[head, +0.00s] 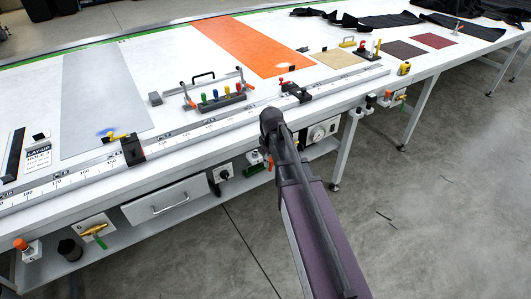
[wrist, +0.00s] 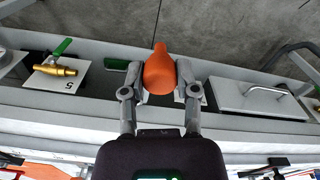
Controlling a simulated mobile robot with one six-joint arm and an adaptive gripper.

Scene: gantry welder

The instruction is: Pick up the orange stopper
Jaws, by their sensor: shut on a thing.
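The orange stopper (wrist: 159,72) is a rounded, tapering piece between the two fingers of my gripper (wrist: 160,85) in the wrist view. The fingers are shut on its sides, and its narrow end points away from my palm. In the head view, my gripper (head: 270,145) is at the front edge of the long white table. A bit of the orange stopper (head: 270,163) shows below and beside the fingers there; the rest is hidden behind my gripper. I cannot tell whether it still touches a mount.
The white table (head: 200,160) has a long measuring rail (head: 215,128) along its front. A drawer (head: 168,200), a brass valve with a green handle (wrist: 55,65) and a dial box (head: 322,131) sit under the edge. The grey floor (head: 430,200) in front is open.

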